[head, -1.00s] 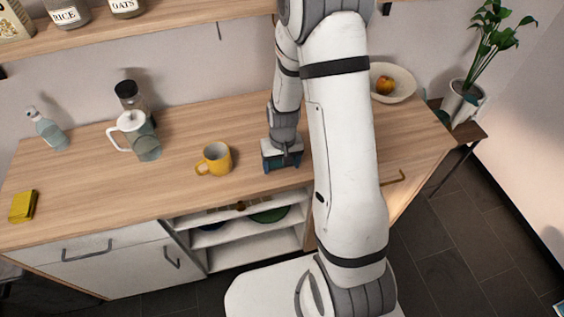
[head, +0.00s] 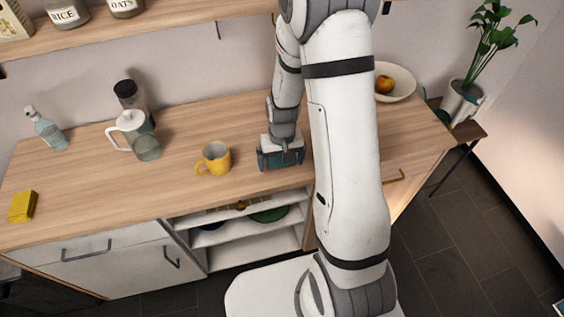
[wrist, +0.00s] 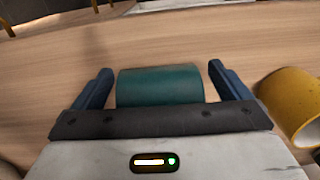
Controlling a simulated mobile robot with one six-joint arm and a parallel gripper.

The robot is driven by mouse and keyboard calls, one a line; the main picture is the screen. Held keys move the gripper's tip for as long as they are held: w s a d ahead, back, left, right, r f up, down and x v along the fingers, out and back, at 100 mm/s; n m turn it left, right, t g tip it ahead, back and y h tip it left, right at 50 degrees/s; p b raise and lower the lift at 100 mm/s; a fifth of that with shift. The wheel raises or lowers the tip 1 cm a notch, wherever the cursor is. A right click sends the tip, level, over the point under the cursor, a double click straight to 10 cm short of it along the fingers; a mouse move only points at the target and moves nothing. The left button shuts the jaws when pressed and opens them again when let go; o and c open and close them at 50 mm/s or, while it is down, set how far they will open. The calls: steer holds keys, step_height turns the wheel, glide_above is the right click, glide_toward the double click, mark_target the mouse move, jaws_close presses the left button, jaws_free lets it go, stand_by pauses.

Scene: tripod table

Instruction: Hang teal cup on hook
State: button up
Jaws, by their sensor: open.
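The teal cup (wrist: 160,86) lies or stands between the two spread fingers of my gripper (wrist: 160,70) in the wrist view, with a small gap on each side. Its lower part is hidden behind the gripper body, and I see no handle. In the head view my gripper (head: 281,160) is low over the counter, right of the yellow mug, and mostly covers the cup. My gripper is open. A thin dark hook (head: 218,30) hangs under the wall shelf at the back.
A yellow mug (head: 215,158) stands close left of my gripper; it also shows at the right in the wrist view (wrist: 292,105). A white-handled pitcher (head: 137,135), a dark grinder (head: 129,95), a bottle (head: 48,130) and a yellow box (head: 22,206) stand farther left. A fruit bowl (head: 398,84) is at right.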

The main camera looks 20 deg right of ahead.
step_height(320, 180, up, 11)
steer(key=s+r+t, duration=0.3)
steer(key=s+r, duration=1.1)
steer(key=s, duration=0.2)
steer(key=shift+s+d+r+b, duration=0.15)
steer(key=shift+d+b, duration=0.05)
steer(key=shift+b, duration=0.15)
